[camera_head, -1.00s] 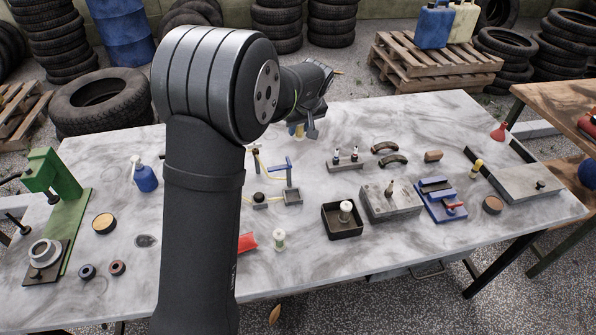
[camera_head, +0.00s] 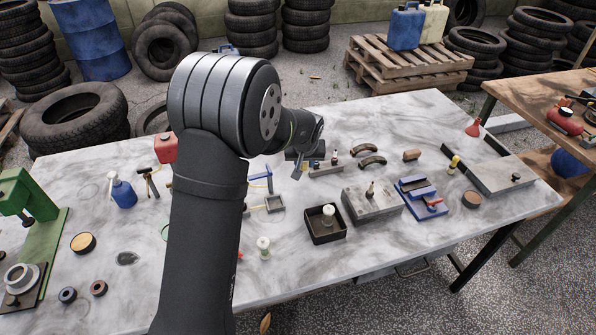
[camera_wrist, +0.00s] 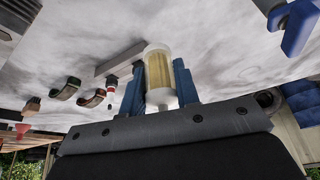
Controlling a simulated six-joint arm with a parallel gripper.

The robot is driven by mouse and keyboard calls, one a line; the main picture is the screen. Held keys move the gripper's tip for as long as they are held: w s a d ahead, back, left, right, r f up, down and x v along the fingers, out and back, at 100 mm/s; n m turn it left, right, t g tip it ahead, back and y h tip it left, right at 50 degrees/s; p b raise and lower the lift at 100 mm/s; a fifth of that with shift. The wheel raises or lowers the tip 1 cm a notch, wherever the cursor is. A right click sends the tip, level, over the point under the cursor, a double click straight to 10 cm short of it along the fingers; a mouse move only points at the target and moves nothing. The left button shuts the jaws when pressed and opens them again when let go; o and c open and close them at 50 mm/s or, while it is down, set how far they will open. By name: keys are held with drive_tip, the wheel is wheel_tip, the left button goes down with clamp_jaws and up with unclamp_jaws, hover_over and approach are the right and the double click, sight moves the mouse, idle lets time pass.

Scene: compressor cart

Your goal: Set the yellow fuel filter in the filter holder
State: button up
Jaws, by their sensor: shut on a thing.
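The yellow fuel filter (camera_wrist: 159,72) is a clear cylinder with white end caps and a yellow inside. In the wrist view it stands between the blue fingers of my gripper (camera_wrist: 160,90), which is shut on it. In the head view my gripper (camera_head: 307,160) is over the back middle of the table, just left of a small stand with plugs (camera_head: 327,167), and the filter cannot be made out there. A blue bracket on a post with a grey open base (camera_head: 274,203), likely the filter holder, stands left of and nearer than my gripper. My arm hides part of that area.
A dark square tray (camera_head: 325,238) with a white-topped part, a grey block (camera_head: 372,205) and a blue fixture (camera_head: 422,200) stand to the right. A white spool-like part (camera_head: 264,250) is in front. The front right tabletop is clear.

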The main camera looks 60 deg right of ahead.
drive_tip(key=shift+w+d+f, duration=0.15)
drive_tip(key=shift+w+f, duration=0.25)
drive_tip(key=shift+w, duration=0.1)
drive_tip(key=shift+w+d+f, duration=0.15)
drive_tip(key=shift+w+f, duration=0.2)
drive_tip(key=shift+w, duration=0.15)
drive_tip(key=shift+f, duration=1.85)
drive_tip(key=shift+f, duration=0.15)
drive_tip(key=o, duration=0.7)
